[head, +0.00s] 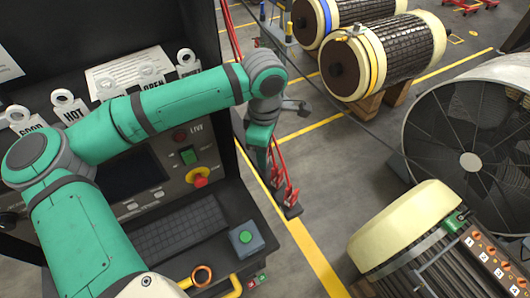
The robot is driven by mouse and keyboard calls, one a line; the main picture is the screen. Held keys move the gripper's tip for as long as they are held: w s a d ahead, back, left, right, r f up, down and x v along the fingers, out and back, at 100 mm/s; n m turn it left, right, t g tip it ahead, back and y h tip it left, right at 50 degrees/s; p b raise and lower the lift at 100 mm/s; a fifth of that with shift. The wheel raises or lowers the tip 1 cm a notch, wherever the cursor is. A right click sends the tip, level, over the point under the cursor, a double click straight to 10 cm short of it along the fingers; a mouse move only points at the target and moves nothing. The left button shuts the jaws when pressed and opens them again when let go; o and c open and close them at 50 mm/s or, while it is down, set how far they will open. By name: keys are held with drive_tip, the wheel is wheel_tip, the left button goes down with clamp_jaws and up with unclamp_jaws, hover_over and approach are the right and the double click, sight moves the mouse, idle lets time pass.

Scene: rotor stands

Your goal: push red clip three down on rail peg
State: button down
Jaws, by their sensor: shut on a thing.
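My gripper (262,152) hangs fingers-down at the end of the green arm, left of centre, beyond the console's right edge. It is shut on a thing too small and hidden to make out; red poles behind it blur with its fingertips. No red clip can be told for sure. A rail peg cannot be made out. My gripper is well apart from this strip, to its upper left.
The dark console (185,240) with keyboard and red stop button (197,177) fills the left. The near rotor (410,235) is at lower right. A large fan (473,160) stands behind it. Two rotors lie at the back. Grey floor (345,185) is clear mid-picture.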

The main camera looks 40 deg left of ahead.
drive_tip(key=shift+f, duration=0.45)
drive_tip(key=c, duration=1.5)
unclamp_jaws()
drive_tip(key=shift+o, duration=0.2)
wheel_tip(320, 180, up, 11)
drive_tip(key=shift+f, duration=0.1)
drive_tip(key=shift+d, duration=0.1)
drive_tip(key=shift+w, duration=0.1)
